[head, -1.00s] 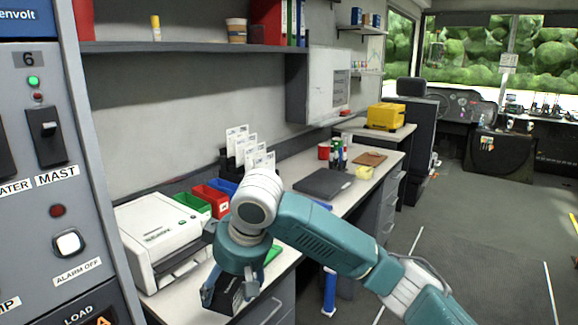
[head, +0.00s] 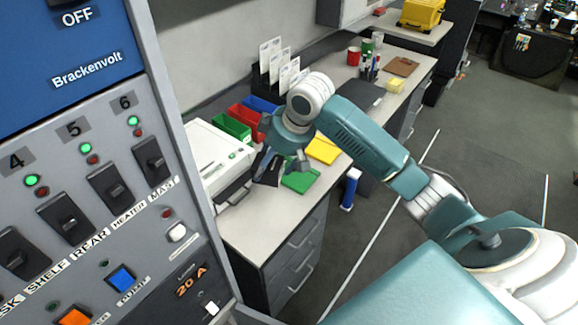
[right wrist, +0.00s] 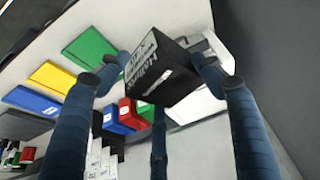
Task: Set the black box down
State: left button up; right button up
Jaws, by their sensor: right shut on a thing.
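The black box (right wrist: 165,80) has white lettering on one face and sits between the blue fingers of my right gripper (right wrist: 160,85) in the right wrist view. In the head view the box (head: 268,168) shows as a dark shape at the fingers of my right gripper (head: 280,165), over the desk (head: 262,222) between the white printer and the green folder. The gripper is shut on it. I cannot tell whether the box touches the desk top. My left gripper is not in view.
A white printer (head: 212,155) stands close left of the box. A green folder (head: 300,180) and a yellow folder (head: 323,148) lie to its right. Green, red and blue bins (head: 246,120) stand behind. The desk's near end is bare. A switch panel (head: 90,180) fills the left.

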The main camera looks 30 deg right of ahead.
notch_tip(320, 180, down, 19)
jog(key=shift+r+p, duration=0.1)
jog(key=shift+p, duration=1.15)
jog(key=shift+f, duration=0.3)
jog(key=shift+f, duration=0.1)
jog(key=o, duration=1.7)
jog(key=shift+o, duration=0.2)
jog(key=shift+r, duration=0.2)
jog(key=b+v, duration=0.1)
jog(key=v, duration=1)
jog(key=shift+r, duration=0.4)
